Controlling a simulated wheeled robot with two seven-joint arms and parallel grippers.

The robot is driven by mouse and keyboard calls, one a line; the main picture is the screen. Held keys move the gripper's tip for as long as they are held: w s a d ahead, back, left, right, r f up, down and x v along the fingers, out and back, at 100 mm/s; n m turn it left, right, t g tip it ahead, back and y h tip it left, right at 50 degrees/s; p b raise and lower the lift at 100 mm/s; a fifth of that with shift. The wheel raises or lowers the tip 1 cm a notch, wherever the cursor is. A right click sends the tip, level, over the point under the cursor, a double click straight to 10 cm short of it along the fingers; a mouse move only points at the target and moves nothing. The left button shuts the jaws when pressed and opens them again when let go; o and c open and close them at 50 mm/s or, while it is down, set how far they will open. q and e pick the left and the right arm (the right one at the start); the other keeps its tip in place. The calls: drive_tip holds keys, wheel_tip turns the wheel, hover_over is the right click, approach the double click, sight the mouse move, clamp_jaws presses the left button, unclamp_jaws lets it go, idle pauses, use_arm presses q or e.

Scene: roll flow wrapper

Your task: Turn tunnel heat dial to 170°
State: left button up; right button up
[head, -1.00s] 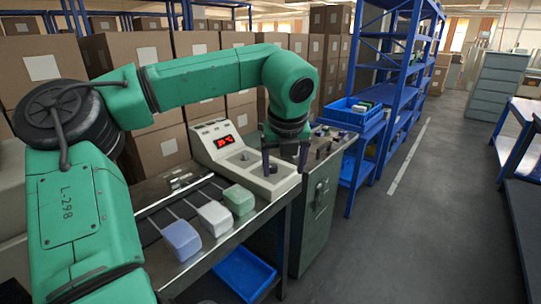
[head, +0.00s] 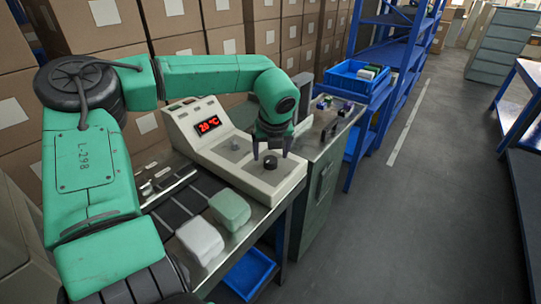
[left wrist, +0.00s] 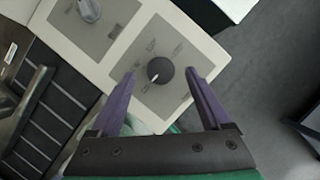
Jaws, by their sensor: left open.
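The tunnel heat dial (head: 270,162) is a small dark round knob on the sloped front panel of the beige control unit (head: 286,183). In the left wrist view the dial (left wrist: 160,70) shows a white pointer mark, with small labels around it too fine to read. The red display (head: 208,125) reads 20 °C. My left gripper (head: 269,154) is open above the dial; its two purple fingers (left wrist: 163,92) stand on either side of it, apart from it. My right gripper is not in view.
A second grey control (head: 235,146) sits on the same panel, left of the dial. A blue crate (head: 357,78) stands behind right.

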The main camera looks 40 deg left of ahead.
sight(271, 163)
use_arm(q)
drive_tip(key=shift+x, duration=0.75)
drive_tip(key=shift+w+a+f, duration=0.1)
drive_tip(key=shift+f, duration=0.4)
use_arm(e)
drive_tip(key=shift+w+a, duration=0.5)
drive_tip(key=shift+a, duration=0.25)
use_arm(q)
clamp_jaws()
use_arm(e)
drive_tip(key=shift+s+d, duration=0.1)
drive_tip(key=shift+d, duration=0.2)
